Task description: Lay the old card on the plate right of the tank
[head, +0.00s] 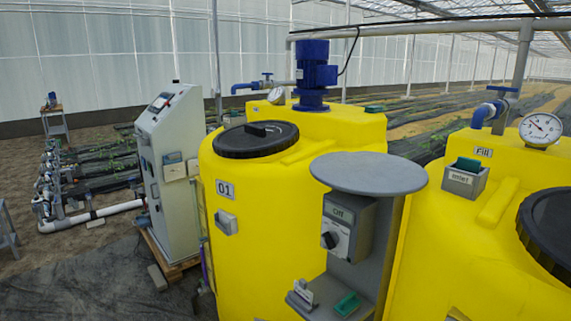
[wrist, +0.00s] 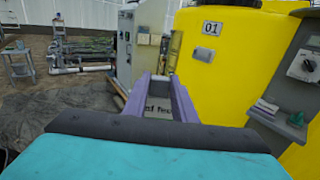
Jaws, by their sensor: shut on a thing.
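My gripper (wrist: 160,82) shows in the wrist view with its purple fingers around a pale card (wrist: 158,107) that bears partly hidden dark lettering. Most of the card is hidden by the fingers and the wrist. A bit of purple at the lower left of tank 01 in the head view seems to be my gripper (head: 203,262). The yellow tank 01 (head: 260,215) has a black lid. To its right a round grey plate (head: 369,173) tops a grey stand, and its top is bare. My gripper is apart from the plate, to its left.
Below the plate are a switch box (head: 345,228) marked Off and a small shelf with a green piece (head: 347,304). A second yellow tank (head: 480,240) stands close on the right. A grey control cabinet (head: 172,170) stands left of tank 01. Open floor lies at lower left.

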